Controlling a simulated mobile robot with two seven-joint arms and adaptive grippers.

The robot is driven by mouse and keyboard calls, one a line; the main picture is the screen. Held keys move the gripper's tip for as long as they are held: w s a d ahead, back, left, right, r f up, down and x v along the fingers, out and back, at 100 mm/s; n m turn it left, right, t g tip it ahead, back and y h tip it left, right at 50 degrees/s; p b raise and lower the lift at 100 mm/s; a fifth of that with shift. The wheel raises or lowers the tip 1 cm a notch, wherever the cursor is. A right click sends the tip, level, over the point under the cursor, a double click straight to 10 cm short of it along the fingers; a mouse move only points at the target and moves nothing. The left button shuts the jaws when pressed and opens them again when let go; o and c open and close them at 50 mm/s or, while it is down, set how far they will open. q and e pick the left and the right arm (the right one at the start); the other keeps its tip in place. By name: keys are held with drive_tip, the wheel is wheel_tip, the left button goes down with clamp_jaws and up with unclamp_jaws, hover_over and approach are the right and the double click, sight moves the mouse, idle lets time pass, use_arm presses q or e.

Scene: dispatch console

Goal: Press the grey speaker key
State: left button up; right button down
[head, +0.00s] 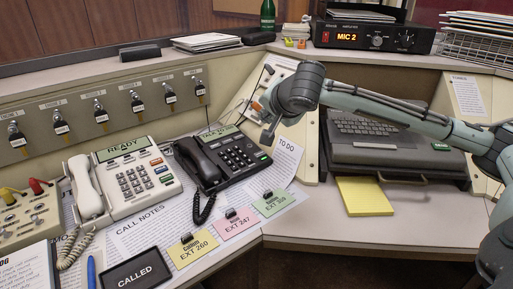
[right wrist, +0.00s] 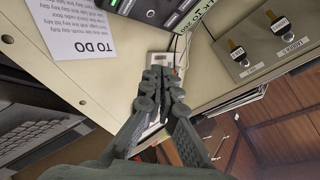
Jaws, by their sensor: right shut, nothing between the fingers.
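My right gripper (head: 267,132) reaches in from the right and points down beside the black desk phone (head: 232,153), near its upper right side. In the right wrist view its fingers (right wrist: 161,77) are together and hold nothing. They are in front of a small pale box with a red mark (right wrist: 168,60); I cannot tell whether they touch it. The cream phone (head: 133,181) stands left of the black one, with a column of small coloured keys (head: 161,170) on its right side. I cannot make out for certain which key is the grey speaker key. My left gripper is not in view.
A sloped panel with several key switches (head: 133,101) runs behind the phones. A TO DO sheet (head: 288,160) and coloured extension cards (head: 235,222) lie near the black phone. A dark laptop-like unit (head: 367,150) stands at the right. The front desk strip (head: 380,232) is clear.

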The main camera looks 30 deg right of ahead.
hover_over(260, 154)
drive_tip(key=s, duration=0.2)
wheel_tip(260, 154, down, 4)
drive_tip(key=shift+w+f, duration=0.1)
drive_tip(key=shift+f, duration=0.15)
drive_tip(key=f+b, duration=0.1)
drive_tip(key=f, duration=0.1)
drive_tip(key=f+b, duration=0.1)
drive_tip(key=shift+w+f+b, duration=0.25)
drive_tip(key=shift+w+b, duration=0.05)
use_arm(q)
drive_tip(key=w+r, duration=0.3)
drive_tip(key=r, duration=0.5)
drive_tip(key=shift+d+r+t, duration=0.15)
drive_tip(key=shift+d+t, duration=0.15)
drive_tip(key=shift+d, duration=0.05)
use_arm(e)
drive_tip(key=shift+f, duration=0.3)
use_arm(q)
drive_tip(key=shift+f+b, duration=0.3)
drive_tip(key=shift+b, duration=0.1)
use_arm(e)
drive_tip(key=shift+w+f, duration=0.1)
drive_tip(key=shift+f, duration=0.35)
